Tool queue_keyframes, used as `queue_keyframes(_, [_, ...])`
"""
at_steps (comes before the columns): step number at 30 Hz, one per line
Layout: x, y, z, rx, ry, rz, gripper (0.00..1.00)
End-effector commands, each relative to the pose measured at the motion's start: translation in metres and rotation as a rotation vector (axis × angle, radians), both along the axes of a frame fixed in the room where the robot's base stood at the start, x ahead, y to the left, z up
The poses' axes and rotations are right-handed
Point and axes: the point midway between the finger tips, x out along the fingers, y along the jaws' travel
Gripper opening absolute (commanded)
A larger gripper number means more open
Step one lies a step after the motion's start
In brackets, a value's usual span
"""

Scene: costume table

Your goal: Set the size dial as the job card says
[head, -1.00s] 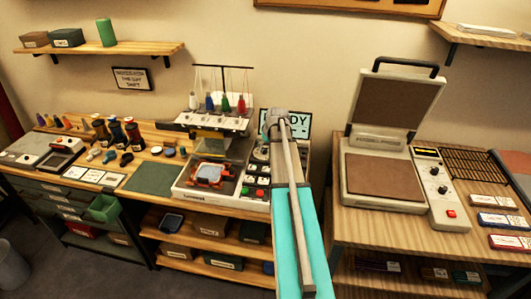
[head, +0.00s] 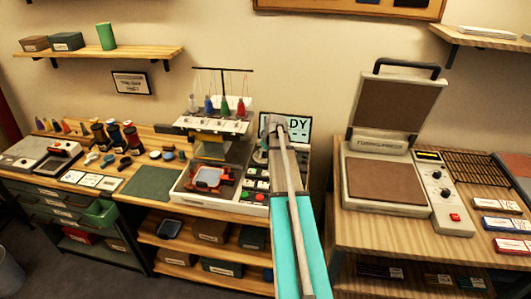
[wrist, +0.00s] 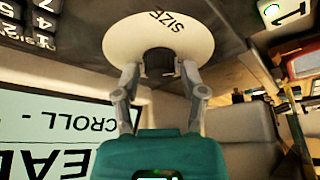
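The size dial (wrist: 158,62) fills the top middle of the wrist view: a pale round skirt lettered SIZE with a dark knob at its centre. My gripper (wrist: 160,72) has one finger on each side of the knob, close against it. I cannot tell whether the fingertips press on it. In the head view my arm covers the gripper, and the dial cannot be made out there. A display (wrist: 55,140) beside the dial shows parts of large words and SCROLL; in the head view its visible letters (head: 299,125) read DY. I cannot identify a job card with readable text.
An embroidery machine (head: 187,190) with coloured thread cones and an orange hoop stands left of my arm. A heat press (head: 385,205) with its lid raised stands on the right table. Buttons (wrist: 38,18) marked with digits lie left of the dial in the wrist view.

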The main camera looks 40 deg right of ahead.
Motion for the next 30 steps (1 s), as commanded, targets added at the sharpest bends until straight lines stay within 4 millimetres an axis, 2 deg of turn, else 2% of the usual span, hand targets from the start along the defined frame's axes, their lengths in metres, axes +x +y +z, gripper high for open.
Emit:
queue_keyframes(1, [0.0,0.0001,0.0,0.0,0.0,0.0,0.35])
queue_keyframes(6, [0.0001,0.0002,-0.0001,0.0,0.0,0.0,0.03])
queue_keyframes(7, [0.0001,0.0002,-0.0001,0.0,0.0,0.0,0.0])
queue_keyframes(9, [0.0008,-0.0056,0.0,-0.001,0.0,-0.001,0.0])
queue_keyframes(20, [0.0001,0.0004,-0.0001,-0.002,0.0,-0.055,0.0])
queue_keyframes(30, [0.0001,0.002,-0.0002,-0.001,0.0,-0.251,0.0])
